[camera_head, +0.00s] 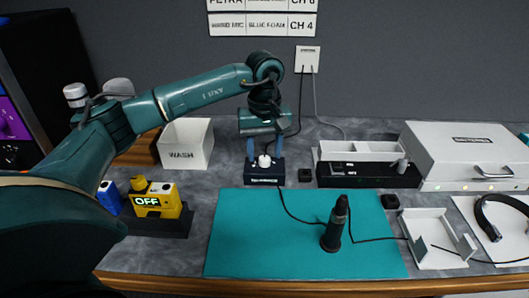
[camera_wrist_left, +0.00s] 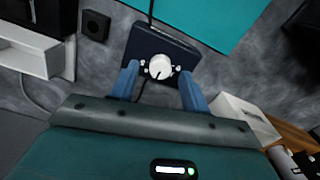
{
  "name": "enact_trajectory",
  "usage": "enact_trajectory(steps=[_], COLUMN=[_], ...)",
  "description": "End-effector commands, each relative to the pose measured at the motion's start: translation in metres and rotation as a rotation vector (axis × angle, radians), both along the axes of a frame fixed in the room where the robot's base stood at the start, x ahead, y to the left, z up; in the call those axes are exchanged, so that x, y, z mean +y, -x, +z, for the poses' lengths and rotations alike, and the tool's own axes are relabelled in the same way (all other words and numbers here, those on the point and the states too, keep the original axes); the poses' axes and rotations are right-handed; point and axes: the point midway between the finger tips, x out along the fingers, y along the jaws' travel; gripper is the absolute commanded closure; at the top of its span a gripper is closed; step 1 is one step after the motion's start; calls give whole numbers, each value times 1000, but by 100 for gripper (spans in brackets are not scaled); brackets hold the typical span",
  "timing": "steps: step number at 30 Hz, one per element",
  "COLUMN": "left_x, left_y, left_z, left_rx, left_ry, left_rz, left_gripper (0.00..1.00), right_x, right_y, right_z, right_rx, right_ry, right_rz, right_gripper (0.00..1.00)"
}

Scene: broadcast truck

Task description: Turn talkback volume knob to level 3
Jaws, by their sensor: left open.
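The talkback volume knob (camera_head: 264,161) is a small white round knob on a dark box (camera_head: 264,175) at the back edge of the teal mat. In the left wrist view the knob (camera_wrist_left: 160,67) shows a dark pointer line, and the dark box (camera_wrist_left: 152,42) lies around it. My left gripper (camera_head: 264,154) points down over the box, its blue fingers on either side of the knob. In the left wrist view the open fingers (camera_wrist_left: 161,80) flank the knob with small gaps. Level marks are too small to read. My right gripper is not in view.
A teal mat (camera_head: 245,230) holds a black microphone (camera_head: 335,225). A white WASH bin (camera_head: 186,145) stands left, a yellow OFF device (camera_head: 158,200) nearer. A black box with white tray (camera_head: 365,175) and a white case (camera_head: 465,155) are right. Cables cross the mat.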

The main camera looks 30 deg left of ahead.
Motion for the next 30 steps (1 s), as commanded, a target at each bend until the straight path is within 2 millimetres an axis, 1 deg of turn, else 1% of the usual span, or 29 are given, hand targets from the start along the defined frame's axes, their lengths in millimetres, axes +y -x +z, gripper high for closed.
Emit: enact_trajectory(steps=[9,12,15,18,21,30], left_x=[-1,-1,0,0,0,0], left_y=[-1,-1,0,0,0,0], left_z=[70,90,105,114,119,120], left_rx=[-6,-4,-4,-4,-1,-1], left_ry=[1,2,1,1,1,1], left_rz=[-1,-1,0,-1,-1,-1], left_gripper=[53,53,53,53,53,53], right_x=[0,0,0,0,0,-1], right_y=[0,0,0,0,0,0], right_z=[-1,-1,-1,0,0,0], right_rx=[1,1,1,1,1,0], right_ry=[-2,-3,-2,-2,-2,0], right_rz=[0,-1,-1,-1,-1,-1], right_gripper=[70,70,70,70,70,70])
